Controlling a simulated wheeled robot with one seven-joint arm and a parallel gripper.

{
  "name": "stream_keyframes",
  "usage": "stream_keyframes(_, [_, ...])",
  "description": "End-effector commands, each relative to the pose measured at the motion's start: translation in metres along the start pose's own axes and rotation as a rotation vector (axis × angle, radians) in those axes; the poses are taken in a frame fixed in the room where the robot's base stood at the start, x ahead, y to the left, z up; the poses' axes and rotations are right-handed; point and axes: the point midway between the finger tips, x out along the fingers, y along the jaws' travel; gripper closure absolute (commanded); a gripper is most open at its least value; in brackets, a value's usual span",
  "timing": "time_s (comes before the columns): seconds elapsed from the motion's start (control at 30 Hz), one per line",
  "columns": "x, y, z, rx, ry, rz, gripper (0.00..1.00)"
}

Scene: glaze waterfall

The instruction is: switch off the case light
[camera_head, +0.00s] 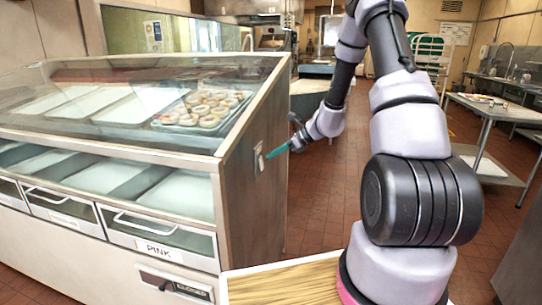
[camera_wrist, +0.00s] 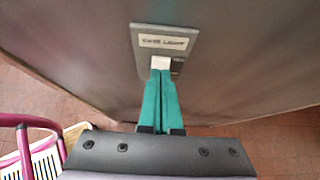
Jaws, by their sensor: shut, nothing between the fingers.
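The case light switch (camera_wrist: 160,63) is a pale rocker on a grey plate (camera_wrist: 146,30) labelled "CASE LIGHT" in the wrist view. The same plate (camera_head: 258,158) shows on the right end panel of the glass display case (camera_head: 262,200) in the head view. My gripper (camera_wrist: 160,76), with teal fingers, is shut and empty. Its fingertips are right at the lower edge of the switch; I cannot tell whether they touch it. In the head view my gripper (camera_head: 276,152) reaches to the plate from the right. The fingertips partly cover the plate's lower part.
The case holds a tray of round pastries (camera_head: 203,108) and has drawers below, one labelled "PINK" (camera_head: 154,249). A wooden surface (camera_head: 285,284) is at the front. A pink-handled basket (camera_wrist: 45,150) is at lower left in the wrist view. Tiled floor (camera_head: 325,200) lies open behind.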

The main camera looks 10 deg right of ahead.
Motion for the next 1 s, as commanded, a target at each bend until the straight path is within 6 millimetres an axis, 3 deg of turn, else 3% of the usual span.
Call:
stream_keyframes(0.1, [-0.014, -0.007, -0.004, -0.003, 0.001, 0.0, 1.0])
stream_keyframes(0.3, [-0.06, -0.006, 0.013, -0.006, 0.0, -0.002, 1.0])
stream_keyframes(0.5, [-0.093, -0.006, 0.023, -0.004, 0.0, 0.0, 1.0])
stream_keyframes(0.7, [-0.105, -0.005, 0.027, -0.003, 0.001, 0.002, 1.0])
stream_keyframes(1.0, [-0.106, -0.005, 0.027, -0.003, 0.001, 0.003, 1.0])
